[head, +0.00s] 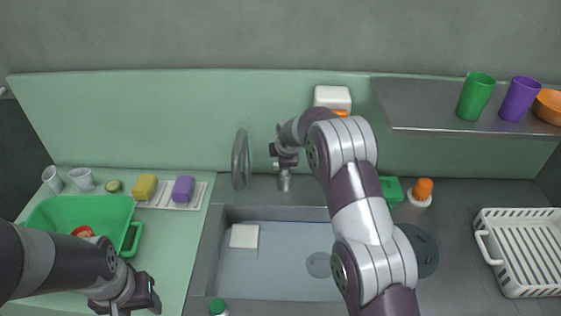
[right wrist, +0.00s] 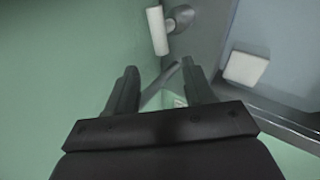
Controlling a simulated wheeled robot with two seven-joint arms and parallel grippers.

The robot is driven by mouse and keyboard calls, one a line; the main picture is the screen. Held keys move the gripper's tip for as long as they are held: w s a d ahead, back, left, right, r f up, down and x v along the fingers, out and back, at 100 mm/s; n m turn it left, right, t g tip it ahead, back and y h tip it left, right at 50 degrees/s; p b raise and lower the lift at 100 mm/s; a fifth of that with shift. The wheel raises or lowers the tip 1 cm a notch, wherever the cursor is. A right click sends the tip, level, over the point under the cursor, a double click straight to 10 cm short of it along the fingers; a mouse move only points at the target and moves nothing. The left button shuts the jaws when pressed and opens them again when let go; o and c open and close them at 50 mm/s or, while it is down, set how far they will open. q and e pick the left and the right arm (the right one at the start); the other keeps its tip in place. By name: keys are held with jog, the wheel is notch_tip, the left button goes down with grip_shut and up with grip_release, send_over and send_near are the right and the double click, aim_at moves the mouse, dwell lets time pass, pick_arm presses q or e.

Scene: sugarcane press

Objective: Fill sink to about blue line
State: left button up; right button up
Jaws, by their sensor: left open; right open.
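The grey sink (head: 222,275) is in the middle of the head view, partly hidden by my right arm. A thin blue line (head: 300,221) runs along its far inner wall. I cannot tell if there is water over the pale floor. The curved grey faucet spout (head: 240,160) stands behind the sink, with a small metal faucet fixture (head: 284,183) to its right. My right gripper (head: 285,162) is at or just above that fixture; contact is unclear. In the right wrist view its fingers (right wrist: 160,85) are apart. My left gripper (head: 135,300) is open over the left counter.
A white block (head: 244,236) lies in the sink. A green tub (head: 75,212), yellow sponge (head: 145,187) and purple sponge (head: 183,190) are on the left. A white dish rack (head: 520,250) stands right. A green cup (head: 476,96) and purple cup (head: 518,99) are on the shelf.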

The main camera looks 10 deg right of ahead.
jog(key=x, duration=0.2)
jog(key=p+x, duration=0.1)
jog(key=x, duration=0.5)
jog(key=shift+d+f, duration=0.2)
jog(key=shift+d, duration=0.1)
jog(key=shift+w+a+f, duration=0.1)
jog(key=shift+w+f, duration=0.35)
jog(key=shift+f, duration=0.15)
jog(key=shift+c, duration=0.4)
